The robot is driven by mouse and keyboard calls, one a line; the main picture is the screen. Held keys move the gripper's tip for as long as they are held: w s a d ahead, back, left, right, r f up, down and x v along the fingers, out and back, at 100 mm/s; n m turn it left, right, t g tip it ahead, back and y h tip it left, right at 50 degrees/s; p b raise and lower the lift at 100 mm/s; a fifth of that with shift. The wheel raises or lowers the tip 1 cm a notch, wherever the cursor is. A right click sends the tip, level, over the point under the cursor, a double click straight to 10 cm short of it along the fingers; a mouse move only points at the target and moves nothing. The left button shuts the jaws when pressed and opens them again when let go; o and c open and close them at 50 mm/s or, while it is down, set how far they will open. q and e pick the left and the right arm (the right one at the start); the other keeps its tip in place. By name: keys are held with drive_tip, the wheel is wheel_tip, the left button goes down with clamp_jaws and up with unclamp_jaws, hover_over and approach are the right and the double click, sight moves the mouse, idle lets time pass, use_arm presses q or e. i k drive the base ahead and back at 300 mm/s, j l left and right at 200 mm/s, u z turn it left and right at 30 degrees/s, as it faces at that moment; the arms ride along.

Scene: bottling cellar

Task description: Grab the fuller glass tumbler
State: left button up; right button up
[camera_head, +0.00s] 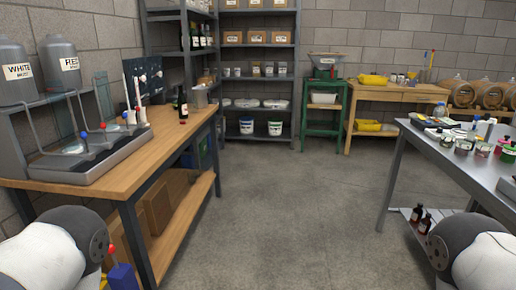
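I cannot make out any glass tumbler in the head view. On the left, a filling stand with a grey tray base (115,160) sits on the wooden bench (165,127), with clear upright panels (103,98) and bent pipes. Pale shapes at its pipe ends are too small to identify. Only rounded white and dark parts of my two arms show, at the bottom left and bottom right corners. Both grippers are out of view.
Steel tanks labelled WHITE (15,72) and RED (61,62) stand at far left. A dark bottle (183,104) stands at the bench's back. The grey table (408,137) at right holds several small jars. Open concrete floor (290,215) lies between; shelves (257,45) stand behind.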

sight(174, 99)
drive_tip(key=i+j+u, duration=0.1)
drive_tip(key=i+j, duration=0.25)
drive_tip(key=i+j+u, duration=0.15)
drive_tip(key=i+j, duration=0.2)
drive_tip(key=i, duration=0.2)
drive_tip(key=i+j+u, duration=0.1)
drive_tip(key=i+j, duration=0.15)
drive_tip(key=i, duration=0.2)
